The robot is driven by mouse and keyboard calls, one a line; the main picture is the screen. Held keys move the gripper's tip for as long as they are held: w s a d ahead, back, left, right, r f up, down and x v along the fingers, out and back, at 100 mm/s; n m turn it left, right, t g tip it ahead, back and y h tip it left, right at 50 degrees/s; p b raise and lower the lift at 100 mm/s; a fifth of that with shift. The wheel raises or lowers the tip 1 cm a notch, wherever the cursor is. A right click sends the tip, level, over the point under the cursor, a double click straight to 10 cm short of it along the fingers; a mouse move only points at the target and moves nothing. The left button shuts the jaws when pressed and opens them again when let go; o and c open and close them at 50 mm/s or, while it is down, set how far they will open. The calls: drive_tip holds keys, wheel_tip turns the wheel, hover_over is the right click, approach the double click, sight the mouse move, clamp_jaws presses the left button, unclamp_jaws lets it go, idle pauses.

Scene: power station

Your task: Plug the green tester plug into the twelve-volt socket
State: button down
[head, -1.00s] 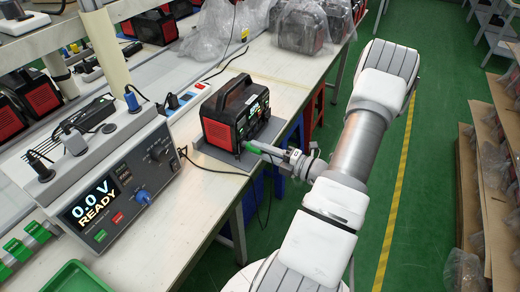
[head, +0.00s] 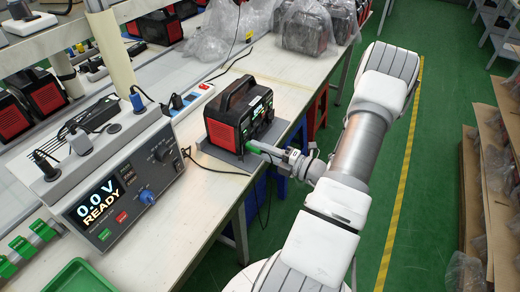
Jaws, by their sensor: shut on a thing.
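The green tester plug (head: 253,148) is held in my gripper (head: 264,149), which is shut on it. The plug points left at the lower front of the black and red power station (head: 238,115). Its tip is at or very near the front panel; I cannot tell whether it is in a socket. The twelve-volt socket is too small to make out or hidden behind the plug. The power station stands upright on a grey plate at the bench edge. The tester (head: 117,190) to the left shows "0.0 V READY".
A black cable (head: 212,168) runs over the bench from the tester towards the plug and hangs off the edge. Plastic-wrapped units (head: 305,30) stand at the back of the bench. A green tray (head: 80,277) is at the lower left.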

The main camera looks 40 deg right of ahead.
drive_tip(key=shift+w, duration=0.15)
drive_tip(key=c, duration=0.6)
unclamp_jaws()
drive_tip(key=shift+a, duration=0.1)
drive_tip(key=p+v, duration=0.2)
drive_tip(key=v, duration=1.5)
